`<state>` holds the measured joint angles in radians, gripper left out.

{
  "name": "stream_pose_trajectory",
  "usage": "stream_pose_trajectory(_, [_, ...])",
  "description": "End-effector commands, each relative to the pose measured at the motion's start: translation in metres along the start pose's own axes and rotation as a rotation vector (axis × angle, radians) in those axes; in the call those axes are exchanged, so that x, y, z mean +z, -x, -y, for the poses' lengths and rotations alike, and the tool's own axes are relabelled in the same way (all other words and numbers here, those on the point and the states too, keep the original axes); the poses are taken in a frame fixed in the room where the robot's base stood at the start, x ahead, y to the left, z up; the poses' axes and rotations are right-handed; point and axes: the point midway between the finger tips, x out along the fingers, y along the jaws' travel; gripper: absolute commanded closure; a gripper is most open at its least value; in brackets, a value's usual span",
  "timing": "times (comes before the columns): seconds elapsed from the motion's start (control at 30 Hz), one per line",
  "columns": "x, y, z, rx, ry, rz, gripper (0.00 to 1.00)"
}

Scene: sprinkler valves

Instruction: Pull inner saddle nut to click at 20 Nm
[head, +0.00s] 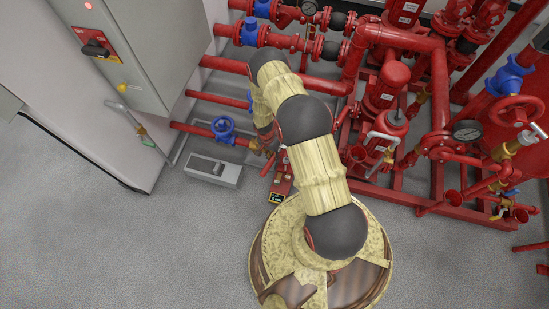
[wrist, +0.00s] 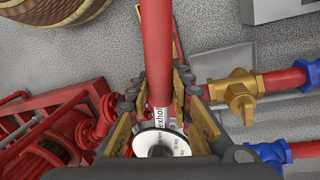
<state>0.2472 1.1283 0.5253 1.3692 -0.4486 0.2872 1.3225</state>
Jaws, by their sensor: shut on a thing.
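In the wrist view my gripper (wrist: 158,88) is shut on a red bar (wrist: 157,40), with one finger on each side of it. The bar runs from between the fingers to the top edge. It bears a white printed label, and a white disc with small marks (wrist: 160,143) sits at its near end. In the head view my arm hides most of the gripper. A red tool part with a small lit display (head: 277,197) shows beside the arm. I cannot make out the inner saddle nut in either view.
A brass valve (wrist: 237,92) on a red pipe with blue fittings lies right of the fingers. Red pump pipework (head: 440,90) fills the right of the head view. A grey box (head: 212,170) lies on the floor, below a control cabinet (head: 150,50). Floor at lower left is clear.

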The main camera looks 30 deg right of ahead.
Motion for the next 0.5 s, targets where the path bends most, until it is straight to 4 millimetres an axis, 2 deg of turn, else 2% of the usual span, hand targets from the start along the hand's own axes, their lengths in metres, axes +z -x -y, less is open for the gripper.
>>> stream_pose_trajectory(0.27, [0.000, -0.001, 0.002, -0.004, 0.002, -0.006, 1.00])
stream_pose_trajectory(0.5, [0.000, -0.020, 0.005, -0.003, 0.002, -0.005, 1.00])
